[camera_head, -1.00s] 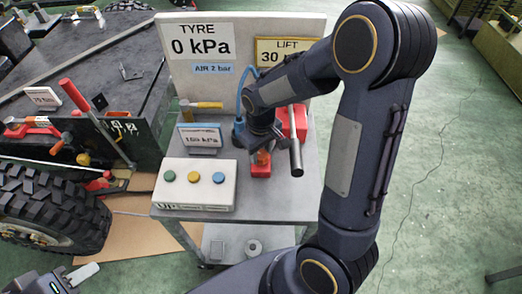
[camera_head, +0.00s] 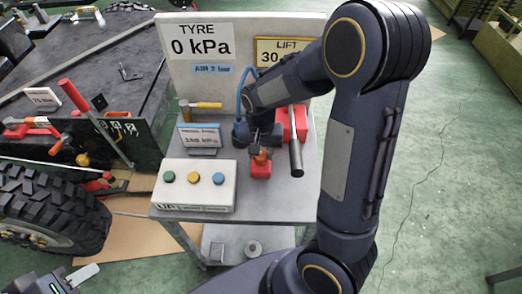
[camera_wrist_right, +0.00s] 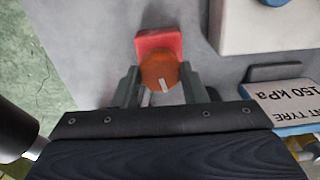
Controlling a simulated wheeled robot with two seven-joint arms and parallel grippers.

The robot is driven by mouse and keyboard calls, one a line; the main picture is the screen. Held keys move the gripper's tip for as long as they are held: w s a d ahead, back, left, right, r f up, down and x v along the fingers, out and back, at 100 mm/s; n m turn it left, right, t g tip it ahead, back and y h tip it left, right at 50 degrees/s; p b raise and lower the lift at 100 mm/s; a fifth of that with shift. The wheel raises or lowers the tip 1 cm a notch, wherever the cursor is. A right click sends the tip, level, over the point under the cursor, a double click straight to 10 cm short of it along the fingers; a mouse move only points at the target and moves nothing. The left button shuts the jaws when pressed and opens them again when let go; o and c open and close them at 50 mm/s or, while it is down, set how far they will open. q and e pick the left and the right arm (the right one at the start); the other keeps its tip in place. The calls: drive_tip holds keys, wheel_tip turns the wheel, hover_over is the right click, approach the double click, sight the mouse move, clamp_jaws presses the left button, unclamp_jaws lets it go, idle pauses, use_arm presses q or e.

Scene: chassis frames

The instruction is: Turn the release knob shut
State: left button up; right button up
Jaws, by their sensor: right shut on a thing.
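The release knob (camera_wrist_right: 158,72) is orange with a pale pointer mark and sits on a red block (camera_wrist_right: 152,42). In the head view the knob (camera_head: 261,157) and its red block (camera_head: 260,171) are at the front middle of the grey bench. My right gripper (camera_wrist_right: 162,88) is shut on the knob, one finger on each side. In the wrist view the pointer mark points toward the gripper's palm, slightly right. In the head view my right gripper (camera_head: 262,148) reaches the knob from behind. My left gripper (camera_head: 83,274) is at the bottom left, mostly cut off, away from the bench.
A white button box (camera_head: 195,186) stands left of the knob, with a pressure sign (camera_head: 198,138) behind it. The tyre board (camera_head: 202,41) reads 0 kPa.

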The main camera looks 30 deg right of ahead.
sight(261, 154)
drive_tip(key=shift+m, duration=1.2)
drive_tip(key=o, duration=1)
drive_tip(key=shift+c, duration=0.2)
wheel_tip(261, 154, up, 8)
drive_tip(key=shift+f+p, duration=0.1)
drive_tip(key=shift+p, duration=0.25)
